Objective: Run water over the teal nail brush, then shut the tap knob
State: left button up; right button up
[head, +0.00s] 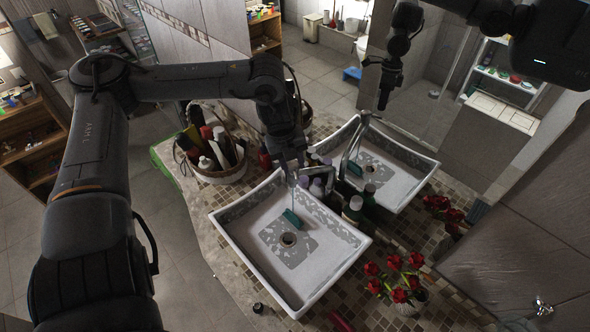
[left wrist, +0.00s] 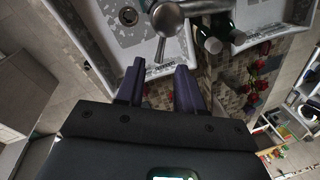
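The teal nail brush (head: 291,217) lies in the white basin (head: 330,276), just behind the drain. A thin pale streak that looks like water comes down onto it. My left gripper (head: 291,168) is above the back of the basin, by the tap, which it largely hides in the head view. In the left wrist view the metal tap (left wrist: 167,18) with its round top stands just beyond my left fingers (left wrist: 158,86). They are apart, with nothing between them. My right gripper (head: 384,98) hangs at the upper right, away from the basin; its finger opening is unclear.
Several bottles (head: 354,208) stand close behind the basin. A wicker basket (head: 222,172) of toiletries is to its left, and red roses (head: 398,282) stand at front right. A mirror behind reflects the basin and brush.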

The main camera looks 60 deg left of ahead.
aim_at(297, 176)
pick_arm(q)
jog(key=shift+w+d+f, duration=0.1)
jog(key=shift+w+f, duration=0.1)
jog(key=shift+f, duration=0.8)
jog(key=shift+w+f, duration=0.2)
jog(key=shift+f, duration=0.75)
grip_shut()
